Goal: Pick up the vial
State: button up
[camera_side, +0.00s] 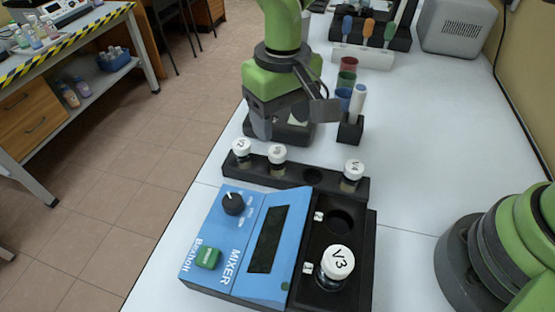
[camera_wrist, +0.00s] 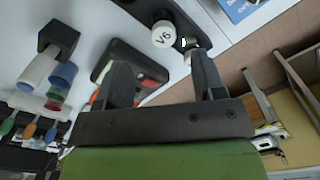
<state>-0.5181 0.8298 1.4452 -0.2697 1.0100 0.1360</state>
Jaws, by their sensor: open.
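Several white-capped vials are in view. In the side view, one vial (camera_side: 241,149) and a second vial (camera_side: 277,156) stand at the left of a black rack, and vial V4 (camera_side: 353,170) stands at its right end. My gripper (camera_side: 284,128) is behind the rack, above a dark tray, and holds nothing visible. In the wrist view its two fingers (camera_wrist: 163,68) are spread apart. A vial cap (camera_wrist: 164,34) shows just beyond the fingertips; its label is hard to read. The fingertips are apart from it.
The blue mixer (camera_side: 225,235) sits in front of the black rack (camera_side: 325,182), which has an empty hole.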

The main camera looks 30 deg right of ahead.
aim_at(277, 150)
notch_tip(277, 150, down, 4)
jog(key=shift+f, duration=0.2)
jog(key=f, duration=0.5)
jog(key=shift+w+a+f, duration=0.15)
jog(key=shift+w+a, duration=0.05)
jog(key=shift+w, duration=0.1)
jog(key=c, duration=1)
